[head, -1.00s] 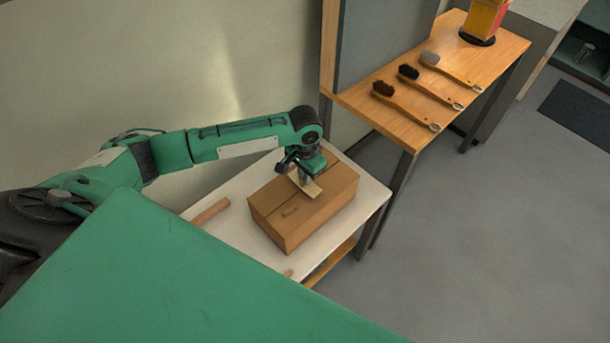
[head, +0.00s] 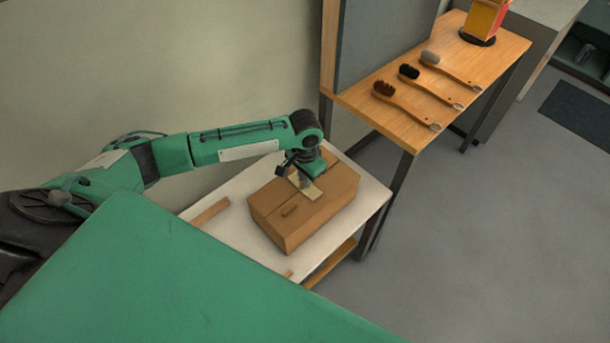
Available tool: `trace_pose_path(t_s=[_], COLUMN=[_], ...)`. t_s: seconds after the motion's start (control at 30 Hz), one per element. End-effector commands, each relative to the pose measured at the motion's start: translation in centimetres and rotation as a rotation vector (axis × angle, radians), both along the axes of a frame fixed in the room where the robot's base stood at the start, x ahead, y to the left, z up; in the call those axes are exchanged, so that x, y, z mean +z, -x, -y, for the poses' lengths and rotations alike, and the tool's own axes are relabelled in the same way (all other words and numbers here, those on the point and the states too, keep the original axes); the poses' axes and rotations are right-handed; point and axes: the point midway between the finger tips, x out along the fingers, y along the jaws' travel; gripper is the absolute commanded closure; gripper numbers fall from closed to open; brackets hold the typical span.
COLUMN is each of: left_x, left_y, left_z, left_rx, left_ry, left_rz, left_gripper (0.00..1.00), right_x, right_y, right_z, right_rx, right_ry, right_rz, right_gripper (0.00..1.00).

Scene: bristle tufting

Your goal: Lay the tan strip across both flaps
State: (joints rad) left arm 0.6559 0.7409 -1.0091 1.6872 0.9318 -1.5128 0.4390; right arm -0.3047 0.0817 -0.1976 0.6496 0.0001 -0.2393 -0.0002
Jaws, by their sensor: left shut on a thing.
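The cardboard box (head: 325,213) sits on a white-topped table, its top flaps closed with a seam between them. The tan strip (head: 310,192) is at the top of the box, across the seam area. My left gripper (head: 304,183) is shut on the tan strip from above. I cannot tell whether the strip touches the flaps along its whole length, as the gripper hides part of it. My right gripper is not in view.
The white table (head: 225,233) has a brown bar (head: 210,212) left of the box. A wooden bench (head: 405,130) at the upper right holds several brushes (head: 405,105) and a red and yellow box (head: 485,20). Grey floor is clear at the right.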

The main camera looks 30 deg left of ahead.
Motion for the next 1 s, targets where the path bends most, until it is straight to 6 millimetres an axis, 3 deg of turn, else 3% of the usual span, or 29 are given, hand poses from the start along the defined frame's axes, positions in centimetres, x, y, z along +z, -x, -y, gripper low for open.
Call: trace_pose_path(t_s=[0.13, 0.2, 0.3, 0.67, 0.77, 1.0], left_x=[-0.3, -0.3, -0.3, 0.3, 1.7, 7.1], left_y=[0.0, 0.0, 0.0, -0.1, -0.1, -0.2], left_z=[0.0, 0.0, 0.0, 0.0, 0.0, 0.0], left_rx=[0.000, 0.000, 0.000, 0.000, 0.001, 0.000], left_ry=[0.000, 0.000, 0.000, 0.001, 0.000, 0.002], left_rz=[0.000, 0.000, 0.000, 0.003, 0.004, 0.006], left_gripper=[1.00, 0.79, 0.65, 0.65, 0.65, 0.65], right_x=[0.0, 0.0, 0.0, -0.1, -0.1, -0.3], right_y=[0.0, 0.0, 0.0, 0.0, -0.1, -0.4], right_z=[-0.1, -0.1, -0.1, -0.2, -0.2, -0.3], right_rx=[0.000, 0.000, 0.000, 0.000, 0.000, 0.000], right_ry=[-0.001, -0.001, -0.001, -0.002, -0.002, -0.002], right_rz=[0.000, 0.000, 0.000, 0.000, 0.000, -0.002], right_gripper=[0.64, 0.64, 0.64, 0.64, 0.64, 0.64])
